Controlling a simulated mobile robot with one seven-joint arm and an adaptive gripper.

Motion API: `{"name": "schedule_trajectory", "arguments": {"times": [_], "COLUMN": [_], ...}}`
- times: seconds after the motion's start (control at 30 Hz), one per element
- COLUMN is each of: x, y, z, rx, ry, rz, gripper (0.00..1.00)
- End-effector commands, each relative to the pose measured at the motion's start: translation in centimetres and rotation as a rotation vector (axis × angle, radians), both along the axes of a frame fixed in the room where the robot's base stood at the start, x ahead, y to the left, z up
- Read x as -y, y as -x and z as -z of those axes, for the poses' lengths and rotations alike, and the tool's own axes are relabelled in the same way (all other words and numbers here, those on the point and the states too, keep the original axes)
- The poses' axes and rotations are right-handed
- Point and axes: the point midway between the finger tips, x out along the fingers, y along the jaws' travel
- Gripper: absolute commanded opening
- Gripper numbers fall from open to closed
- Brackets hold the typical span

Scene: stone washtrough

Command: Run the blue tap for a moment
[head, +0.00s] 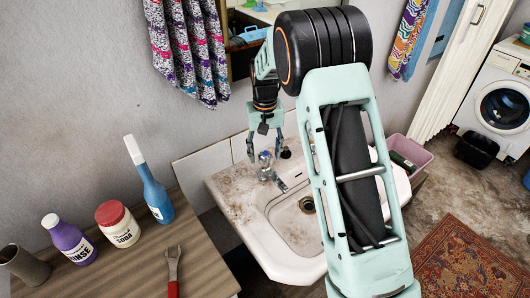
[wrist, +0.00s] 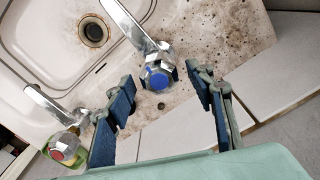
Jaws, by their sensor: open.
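The blue tap (wrist: 157,76) has a chrome body and a round blue cap, seen from above in the wrist view. Its spout (wrist: 128,22) points over the stained basin, and I see no water from it. In the head view the tap (head: 265,166) stands at the basin's back edge. My gripper (head: 264,156) points down above it. In the wrist view my open fingers (wrist: 160,75) lie on either side of the blue cap, with visible gaps. Whether they reach down to its height I cannot tell. The far side of the tap is hidden.
The basin (head: 272,249) has a dark drain (wrist: 94,33). A wooden counter (head: 206,262) with several bottles stands left. The wall is close behind.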

Motion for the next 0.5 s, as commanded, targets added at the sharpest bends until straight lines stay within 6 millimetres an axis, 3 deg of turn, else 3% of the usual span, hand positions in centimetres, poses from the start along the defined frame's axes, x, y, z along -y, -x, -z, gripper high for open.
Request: {"name": "schedule_trajectory", "arguments": {"times": [0.27,0.5], "x": [0.0,0.0], "y": [-0.1,-0.1], "z": [-1.4,-6.3], "rx": [0.003,0.005], "ry": [-0.001,-0.002], "rz": [-0.001,-0.001], "gripper": [0.49,0.49]}}
